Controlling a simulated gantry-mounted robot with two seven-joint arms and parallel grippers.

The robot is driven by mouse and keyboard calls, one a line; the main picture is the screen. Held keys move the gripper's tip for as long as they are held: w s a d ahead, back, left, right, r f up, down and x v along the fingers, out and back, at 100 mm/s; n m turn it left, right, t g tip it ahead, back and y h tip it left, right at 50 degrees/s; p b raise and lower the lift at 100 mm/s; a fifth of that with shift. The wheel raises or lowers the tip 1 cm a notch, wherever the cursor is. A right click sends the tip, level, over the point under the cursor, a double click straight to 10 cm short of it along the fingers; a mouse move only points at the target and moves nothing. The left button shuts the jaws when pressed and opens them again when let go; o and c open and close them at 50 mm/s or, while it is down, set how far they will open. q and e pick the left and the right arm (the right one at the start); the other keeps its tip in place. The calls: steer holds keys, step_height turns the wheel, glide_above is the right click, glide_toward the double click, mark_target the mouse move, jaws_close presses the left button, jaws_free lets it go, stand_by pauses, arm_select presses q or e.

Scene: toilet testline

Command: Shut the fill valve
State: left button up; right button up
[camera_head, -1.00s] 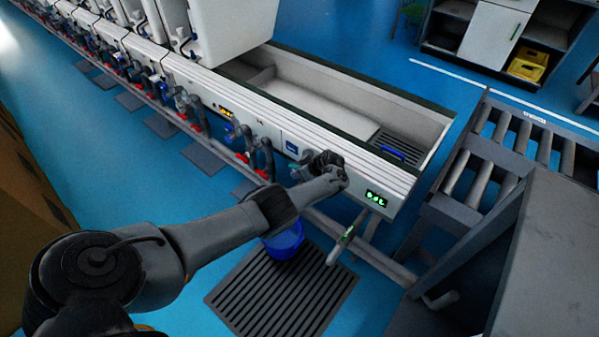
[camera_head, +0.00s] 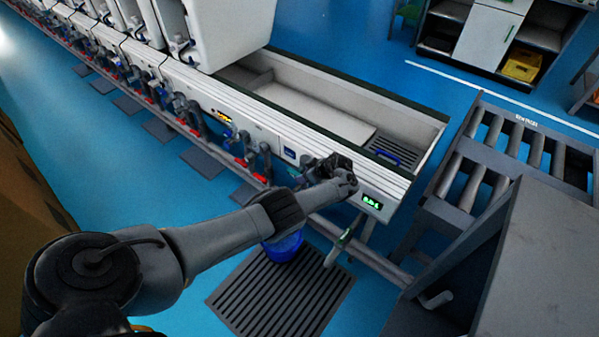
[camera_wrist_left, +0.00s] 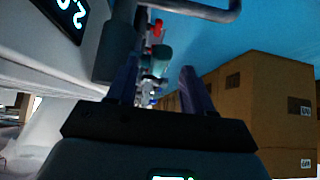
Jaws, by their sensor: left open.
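My left gripper (camera_head: 318,167) is at the front rail of the test bench (camera_head: 330,150), just left of the green-lit display (camera_head: 372,202). In the left wrist view its two fingers (camera_wrist_left: 160,72) are apart, with nothing held between them. A teal valve-like part (camera_wrist_left: 160,56) shows between and beyond the fingertips, with red handles (camera_wrist_left: 157,28) behind it. A small teal part (camera_head: 294,171) also shows left of the gripper in the head view. I cannot tell for certain which part is the fill valve. My right gripper is not in view.
A grey pipe (camera_wrist_left: 205,9) crosses the top of the wrist view. A roller conveyor (camera_head: 480,170) stands right. Cardboard boxes (camera_wrist_left: 250,100) fill the wrist view's right.

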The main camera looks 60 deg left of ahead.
arm_select(q)
steer(key=p+v, duration=0.2)
steer(key=v, duration=0.3)
stand_by(0.4)
